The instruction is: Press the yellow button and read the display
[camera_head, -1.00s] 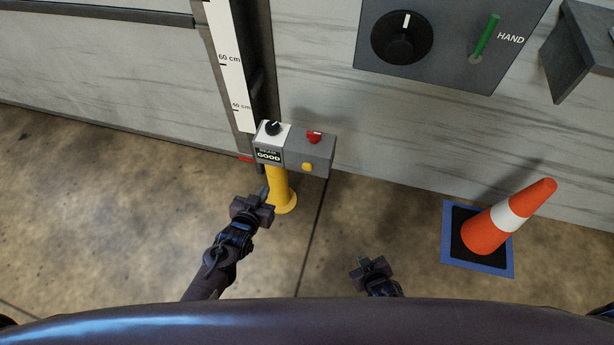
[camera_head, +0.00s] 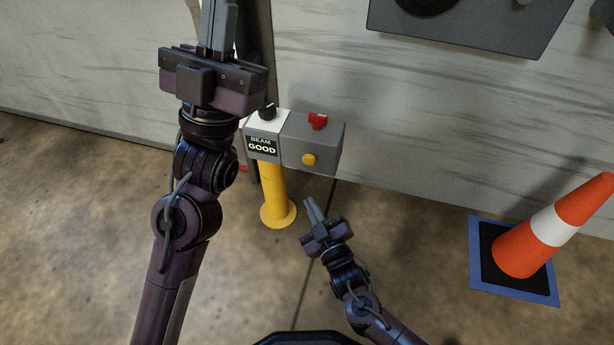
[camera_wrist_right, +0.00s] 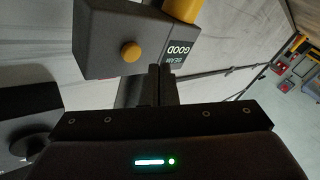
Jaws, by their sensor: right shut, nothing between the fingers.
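The yellow button (camera_head: 308,159) is on the front of a grey control box (camera_head: 325,140), which sits on a yellow post. The display (camera_head: 262,146) left of it reads "BEAM GOOD". The right wrist view shows the button (camera_wrist_right: 130,51) and the display (camera_wrist_right: 183,52) upside down. My right gripper (camera_head: 312,212) is shut and empty, below the box and apart from the button in the head view. My left gripper (camera_head: 217,25) is raised at the upper left. Its fingers look together and empty, with their tips near the top edge of the picture.
A red switch (camera_head: 317,121) and a black knob (camera_head: 267,111) are on top of the box. The yellow post (camera_head: 273,190) stands on the floor. A traffic cone (camera_head: 545,235) stands at right on a blue-edged base. A grey panel (camera_head: 470,25) is on the wall above.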

